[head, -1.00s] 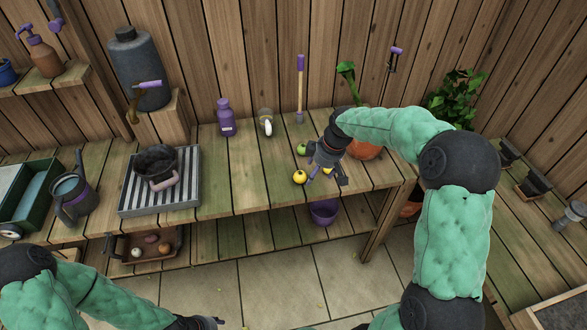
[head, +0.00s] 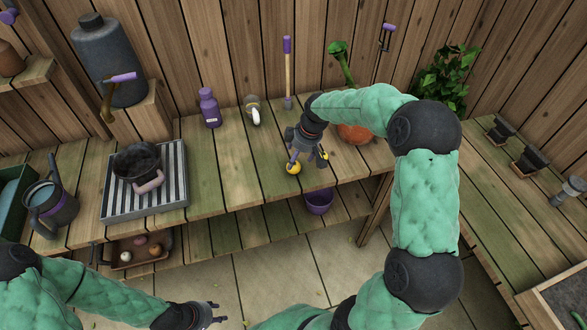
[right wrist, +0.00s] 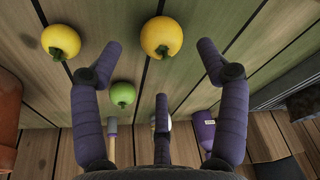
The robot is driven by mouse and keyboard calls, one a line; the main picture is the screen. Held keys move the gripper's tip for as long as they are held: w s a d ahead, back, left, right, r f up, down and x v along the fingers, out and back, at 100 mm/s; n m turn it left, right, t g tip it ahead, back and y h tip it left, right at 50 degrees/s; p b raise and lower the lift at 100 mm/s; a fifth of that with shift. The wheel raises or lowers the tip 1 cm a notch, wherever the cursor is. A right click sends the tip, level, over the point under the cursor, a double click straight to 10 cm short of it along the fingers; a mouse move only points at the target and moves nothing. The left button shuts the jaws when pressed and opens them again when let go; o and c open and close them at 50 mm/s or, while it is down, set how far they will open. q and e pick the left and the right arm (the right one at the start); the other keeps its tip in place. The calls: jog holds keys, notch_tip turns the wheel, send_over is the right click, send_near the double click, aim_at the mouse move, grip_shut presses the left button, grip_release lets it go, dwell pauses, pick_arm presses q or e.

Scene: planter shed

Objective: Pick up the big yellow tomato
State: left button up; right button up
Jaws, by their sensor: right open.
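Two yellow tomatoes lie on the bench under my right gripper (head: 307,165). The larger-looking one (right wrist: 161,37) is between the outer fingers in the right wrist view, ahead of their tips; in the head view this yellow tomato (head: 293,169) is partly covered by a finger. The other yellow tomato (right wrist: 61,42) lies to the left in the wrist view. A green tomato (right wrist: 122,94) lies between the left and middle fingers. My right gripper is open and empty, pointing down. My left gripper (head: 217,312) is low in the head view, fingers apart, empty, away from the bench.
A terracotta pot (head: 354,134) stands right of the right gripper. A purple pot (head: 319,201) is on the lower shelf.

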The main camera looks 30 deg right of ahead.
aim_at(295, 164)
jog(key=f+b, duration=0.1)
jog(key=f, duration=0.3)
jog(key=shift+a+b, duration=0.4)
jog(key=shift+w+a+f, duration=0.1)
jog(key=shift+w+f, duration=0.15)
jog(key=shift+f, duration=0.2)
jog(key=shift+r, duration=0.1)
jog(key=c, duration=1)
jog(key=shift+o, duration=0.2)
